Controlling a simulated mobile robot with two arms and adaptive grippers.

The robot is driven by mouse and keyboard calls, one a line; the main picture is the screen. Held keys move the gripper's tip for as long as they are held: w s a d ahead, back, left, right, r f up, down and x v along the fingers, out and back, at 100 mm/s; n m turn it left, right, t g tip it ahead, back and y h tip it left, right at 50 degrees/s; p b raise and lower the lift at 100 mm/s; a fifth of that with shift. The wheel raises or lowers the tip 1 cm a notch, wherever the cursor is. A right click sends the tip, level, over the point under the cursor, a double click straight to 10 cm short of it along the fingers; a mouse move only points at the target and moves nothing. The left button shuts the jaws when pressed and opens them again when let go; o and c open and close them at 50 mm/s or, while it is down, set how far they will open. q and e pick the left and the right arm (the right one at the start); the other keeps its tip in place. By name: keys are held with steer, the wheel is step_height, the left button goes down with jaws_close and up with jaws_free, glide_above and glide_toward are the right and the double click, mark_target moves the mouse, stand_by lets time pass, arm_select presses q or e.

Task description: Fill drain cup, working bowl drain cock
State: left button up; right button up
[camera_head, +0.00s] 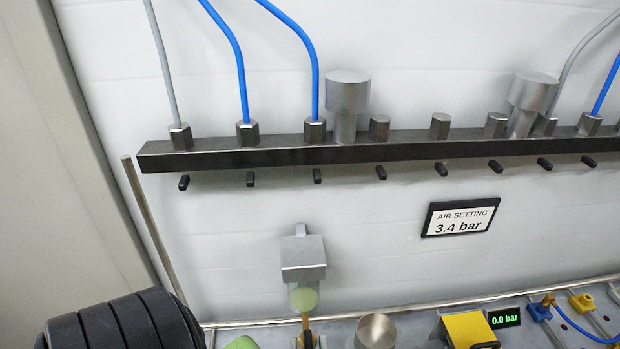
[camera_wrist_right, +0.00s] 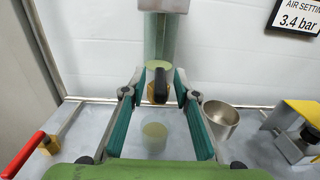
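The working bowl (camera_head: 303,296) hangs under a grey metal block (camera_head: 303,256) on the wall, with yellow-green liquid at its bottom. Its brass drain cock (camera_head: 305,320) is below; the wrist view shows the cock (camera_wrist_right: 160,88) with a dark front part. My right gripper (camera_wrist_right: 158,90) has its green-padded fingers on either side of the cock, with gaps visible. A pale yellowish round shape (camera_wrist_right: 155,130) shows lower, between the fingers; it looks like a clear cup, but I cannot be sure. My left gripper is out of view.
A metal cup (camera_wrist_right: 220,115) stands right of the fingers. A yellow-topped fixture (camera_wrist_right: 300,125) is farther right. A red lever (camera_wrist_right: 22,155) is at the left. A dark manifold bar (camera_head: 240,156) with hoses runs above, beside a 3.4 bar sign (camera_head: 460,216).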

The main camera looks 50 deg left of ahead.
steer(key=v, duration=1.2)
